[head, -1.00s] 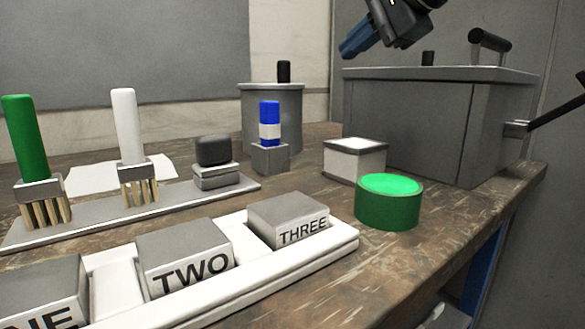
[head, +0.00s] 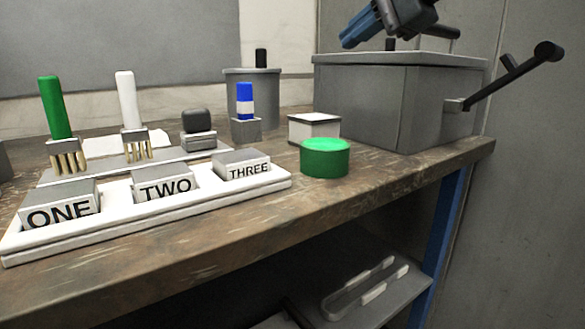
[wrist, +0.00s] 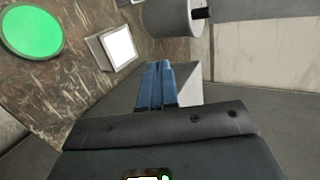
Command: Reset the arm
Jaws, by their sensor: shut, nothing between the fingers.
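A grey box (head: 365,95) with a lid stands at the back right of the bench in the head view. A black lever arm (head: 510,77) is fixed to its right side and slants up and right to a round end. A short side piece branches from it. Dark handles (head: 440,32) show on the lid, partly behind my gripper. My gripper (head: 346,38), with blue fingers, is above the box's left part, well left of the lever. It is shut and empty. Its fingers also show in the wrist view (wrist: 157,70), where the lever is not visible.
A green round button (head: 325,158) and a white-topped block (head: 313,127) stand before the box. Left are a white tray (head: 145,220) with blocks ONE, TWO, THREE, green and white brushes, and a grey cylinder (head: 253,92). Space right of the bench edge looks clear.

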